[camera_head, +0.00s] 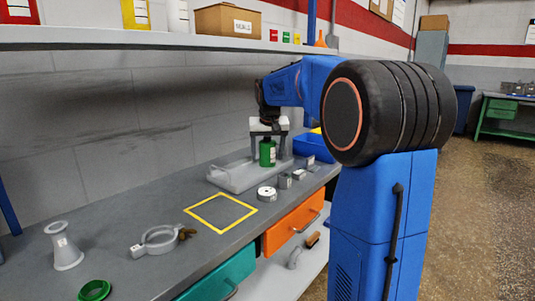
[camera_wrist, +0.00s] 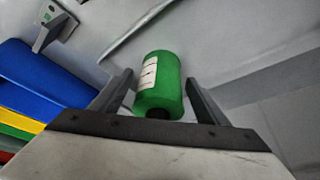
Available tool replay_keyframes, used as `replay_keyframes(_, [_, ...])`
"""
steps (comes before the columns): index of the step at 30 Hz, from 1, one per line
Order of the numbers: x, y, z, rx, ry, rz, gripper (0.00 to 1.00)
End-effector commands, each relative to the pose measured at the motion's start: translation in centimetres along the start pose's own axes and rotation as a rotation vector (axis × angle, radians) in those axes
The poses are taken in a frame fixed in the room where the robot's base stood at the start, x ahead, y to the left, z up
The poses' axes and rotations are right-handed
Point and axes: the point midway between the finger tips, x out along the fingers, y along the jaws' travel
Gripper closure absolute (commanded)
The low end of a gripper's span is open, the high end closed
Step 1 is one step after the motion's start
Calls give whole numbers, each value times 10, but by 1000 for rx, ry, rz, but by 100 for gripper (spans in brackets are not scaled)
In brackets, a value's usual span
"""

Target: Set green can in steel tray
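The green can (camera_head: 267,153) with a pale label is upright at the grey steel tray (camera_head: 232,181) on the bench. Its base appears within the tray's outline, but I cannot tell whether it touches the tray floor. My gripper (camera_head: 268,144) comes down over the can from above. In the wrist view, the green can (camera_wrist: 160,84) lies between the two fingers of my gripper (camera_wrist: 162,88), with a visible gap on each side. The fingers are open and not closed on it.
A blue bin (camera_head: 314,147) stands right behind the tray. Small metal parts and a white ring (camera_head: 267,194) lie in front. A yellow square outline (camera_head: 221,212), a ring clamp (camera_head: 159,240), a grey funnel-like piece (camera_head: 65,246) and a green ring (camera_head: 95,290) are nearer. A shelf hangs above.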

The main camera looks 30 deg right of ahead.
Motion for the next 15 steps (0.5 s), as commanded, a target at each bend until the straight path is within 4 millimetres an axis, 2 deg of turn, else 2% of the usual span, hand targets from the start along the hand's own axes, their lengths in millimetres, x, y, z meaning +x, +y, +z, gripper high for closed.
replay_keyframes(8, [-7,0,-1,0,1,0,32])
replay_keyframes(11, [-19,0,-1,0,2,0,32])
replay_keyframes(15, [-46,0,-2,0,3,-1,32])
